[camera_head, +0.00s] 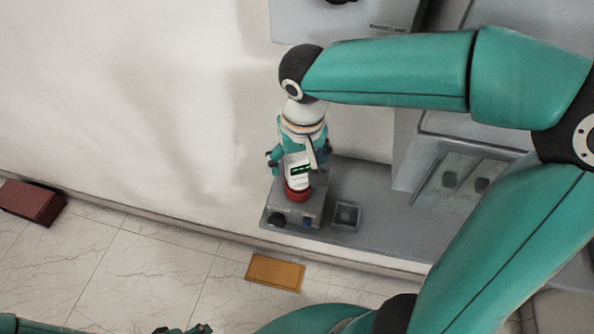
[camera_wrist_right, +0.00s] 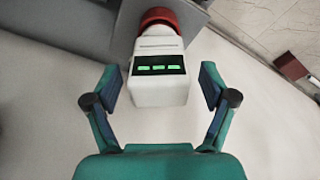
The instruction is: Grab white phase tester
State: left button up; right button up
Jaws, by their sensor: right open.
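The white phase tester (camera_head: 297,171) has a dark display with green marks and a red part at its lower end. It stands on a grey box-like base (camera_head: 301,207) in the head view. In the right wrist view the tester (camera_wrist_right: 158,84) lies between the two fingers of my right gripper (camera_wrist_right: 159,88). The fingers are apart, with gaps on both sides of the tester. In the head view my right gripper (camera_head: 294,158) is around the tester from above, and partly covers it. My left gripper (camera_head: 183,329) shows only in part at the bottom edge.
The base sits on a grey ledge (camera_head: 372,211) against a pale wall. A small square recess (camera_head: 346,215) is beside it. Grey cabinets stand to the right. An orange-brown plate (camera_head: 275,272) and a dark red block (camera_head: 31,202) lie on the tiled floor.

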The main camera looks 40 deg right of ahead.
jog(key=shift+w+d+f, duration=0.1)
jog(key=shift+w+f, duration=0.1)
jog(key=shift+f, duration=0.95)
jog(key=c, duration=1.5)
